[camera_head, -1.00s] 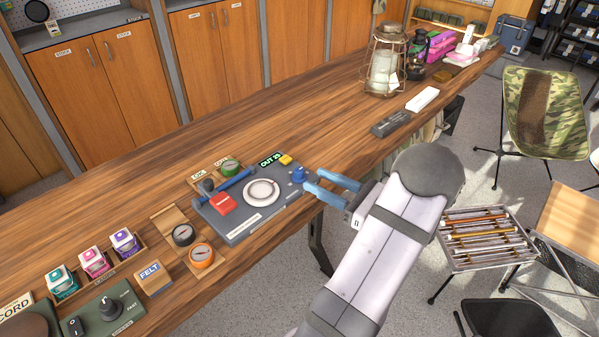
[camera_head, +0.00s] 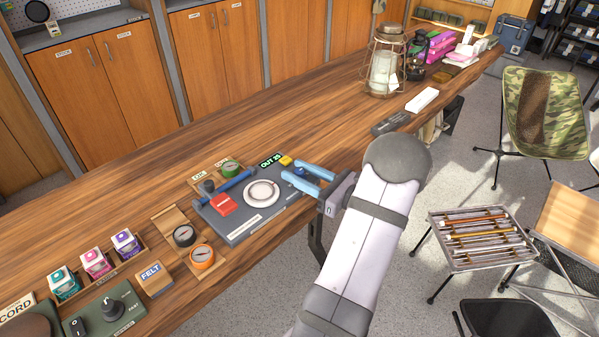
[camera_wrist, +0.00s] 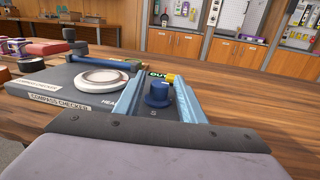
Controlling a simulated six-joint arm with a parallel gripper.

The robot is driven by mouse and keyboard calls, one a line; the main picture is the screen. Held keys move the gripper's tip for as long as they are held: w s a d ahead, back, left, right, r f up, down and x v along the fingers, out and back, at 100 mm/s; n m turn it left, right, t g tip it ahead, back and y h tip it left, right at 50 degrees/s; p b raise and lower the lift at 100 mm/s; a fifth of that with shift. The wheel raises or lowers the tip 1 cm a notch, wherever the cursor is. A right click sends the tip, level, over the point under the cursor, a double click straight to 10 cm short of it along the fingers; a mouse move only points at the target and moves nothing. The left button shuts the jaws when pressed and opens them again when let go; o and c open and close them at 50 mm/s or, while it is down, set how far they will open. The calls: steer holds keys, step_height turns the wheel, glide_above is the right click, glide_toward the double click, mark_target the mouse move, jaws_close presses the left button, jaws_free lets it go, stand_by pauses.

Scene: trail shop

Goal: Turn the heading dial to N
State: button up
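The heading dial is a dark blue knob (camera_wrist: 159,94) on the grey compass checker box (camera_wrist: 62,104), beside a partly hidden label starting "HEA". In the head view the knob (camera_head: 300,171) is mostly covered by my fingers. My gripper (camera_head: 291,170) has its two light-blue fingers apart, one on each side of the knob. In the wrist view the gripper (camera_wrist: 160,82) also shows the knob between the fingers; whether they touch it is unclear. A round white ring dial (camera_head: 262,193) lies on the box. A small display (camera_head: 271,160) reads "OUT 25". The knob's setting is not legible.
On the box are a red block (camera_head: 223,204), a blue bar (camera_head: 238,181) and a yellow piece (camera_head: 286,161). Compasses (camera_head: 184,235) lie to the left. A lantern (camera_head: 384,65) and a dark block (camera_head: 390,123) stand farther along the counter. Bare wood lies behind the box.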

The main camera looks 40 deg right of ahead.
jaws_close()
steer(key=shift+n+y, duration=0.3)
steer(key=shift+n+g+y, duration=0.6)
steer(key=shift+n+y, duration=0.4)
steer(key=shift+y, duration=0.45)
steer(key=shift+n+g+y, duration=0.6)
steer(key=shift+n+y, duration=0.4)
steer(key=shift+y, duration=0.45)
steer(key=shift+o, duration=1.2)
jaws_free()
steer(key=shift+s, duration=0.1)
